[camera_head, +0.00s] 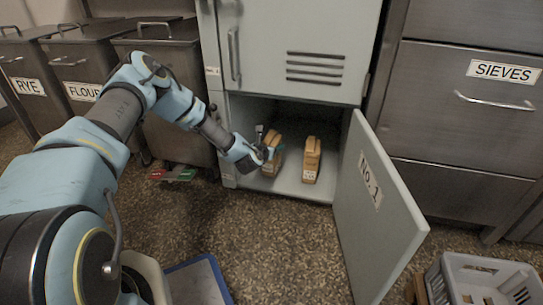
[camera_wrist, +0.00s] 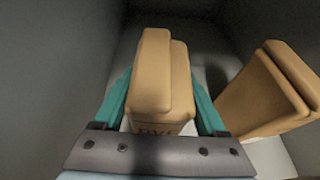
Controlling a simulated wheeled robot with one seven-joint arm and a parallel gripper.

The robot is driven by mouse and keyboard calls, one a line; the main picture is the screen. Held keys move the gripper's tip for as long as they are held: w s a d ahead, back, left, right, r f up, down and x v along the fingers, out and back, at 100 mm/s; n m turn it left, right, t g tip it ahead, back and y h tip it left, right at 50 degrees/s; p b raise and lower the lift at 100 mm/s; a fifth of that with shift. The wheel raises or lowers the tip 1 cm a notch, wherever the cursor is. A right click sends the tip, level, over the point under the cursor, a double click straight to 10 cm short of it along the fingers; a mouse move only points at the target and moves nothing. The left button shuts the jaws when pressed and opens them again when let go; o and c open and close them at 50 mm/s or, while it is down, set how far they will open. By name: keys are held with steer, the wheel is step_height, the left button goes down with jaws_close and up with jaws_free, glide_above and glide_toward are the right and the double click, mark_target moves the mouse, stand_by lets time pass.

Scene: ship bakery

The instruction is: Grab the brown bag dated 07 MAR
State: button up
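Two brown bags with folded tops stand inside the open lower locker compartment (camera_head: 292,190). The left bag (camera_head: 277,150) is beside my gripper (camera_head: 268,152); the right bag (camera_head: 311,160) stands apart, with a pale label low on its front. In the wrist view, the left bag (camera_wrist: 165,85) is between the teal fingers of my gripper (camera_wrist: 162,100), one finger along each side. I cannot tell whether the fingers press on it. Dark lettering on its front is partly hidden by my gripper. The right bag (camera_wrist: 268,95) lies outside the right finger. No date is readable on either bag.
The locker door marked No. 1 (camera_head: 375,215) hangs open to the right. The compartment walls are close at the left. Bins marked RYE and FLOUR (camera_head: 75,65) stand left, a SIEVES drawer (camera_head: 490,90) right. A grey crate (camera_head: 480,280) is on the floor at lower right.

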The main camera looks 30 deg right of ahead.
jaws_close()
stand_by(0.4)
steer(key=shift+r, duration=0.15)
